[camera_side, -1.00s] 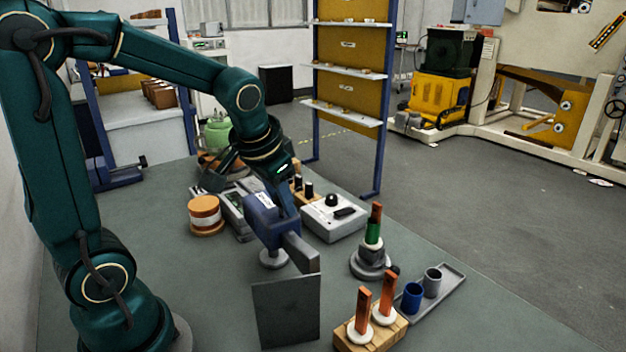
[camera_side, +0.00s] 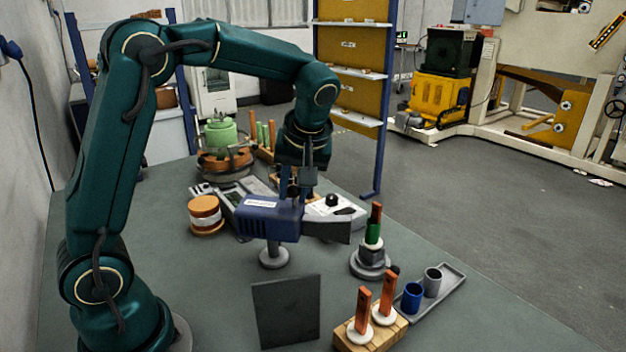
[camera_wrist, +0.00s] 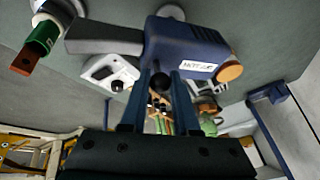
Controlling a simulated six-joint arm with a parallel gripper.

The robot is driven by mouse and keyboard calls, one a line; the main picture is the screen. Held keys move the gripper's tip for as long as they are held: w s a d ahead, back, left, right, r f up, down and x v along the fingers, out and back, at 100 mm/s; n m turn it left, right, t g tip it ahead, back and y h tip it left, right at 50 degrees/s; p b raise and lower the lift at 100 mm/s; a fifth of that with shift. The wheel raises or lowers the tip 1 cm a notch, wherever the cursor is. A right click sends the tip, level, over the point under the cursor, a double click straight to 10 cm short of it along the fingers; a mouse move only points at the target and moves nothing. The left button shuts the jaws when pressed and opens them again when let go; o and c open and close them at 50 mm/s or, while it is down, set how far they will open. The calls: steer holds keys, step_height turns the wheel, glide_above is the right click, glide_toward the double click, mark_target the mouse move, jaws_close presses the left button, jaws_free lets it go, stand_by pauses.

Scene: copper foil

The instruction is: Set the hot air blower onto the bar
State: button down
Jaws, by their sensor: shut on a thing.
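The hot air blower (camera_side: 268,219) has a blue body and a grey flat nozzle (camera_side: 328,229). It is held roughly level, nozzle to the right, in my gripper (camera_side: 296,192), which is shut on it from above. In the wrist view the blower (camera_wrist: 190,45) lies beyond my gripper (camera_wrist: 160,88). A copper bar with a green sleeve (camera_side: 373,228) stands upright in a grey round holder (camera_side: 370,264), right of the nozzle and apart from it. It also shows in the wrist view (camera_wrist: 42,38). A grey round-footed stand (camera_side: 273,259) is below the blower; any contact is unclear.
A dark upright plate (camera_side: 286,312) stands in front. A wooden block (camera_side: 372,335) with two copper bars and a tray (camera_side: 445,288) with blue and grey cups are at right. A white control box (camera_side: 350,212), tape rolls (camera_side: 205,213) and a green pot (camera_side: 220,134) lie behind.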

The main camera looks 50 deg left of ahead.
mark_target(300, 212)
steer(key=shift+w+a+n, duration=0.1)
steer(key=shift+w+n, duration=0.1)
steer(key=shift+n, duration=0.2)
steer(key=c, duration=0.7)
jaws_free()
steer(key=shift+o, duration=0.2)
steer(key=v, duration=0.4)
steer(key=shift+r, duration=0.2)
steer(key=shift+d+r, duration=0.2)
steer(key=shift+r, duration=0.15)
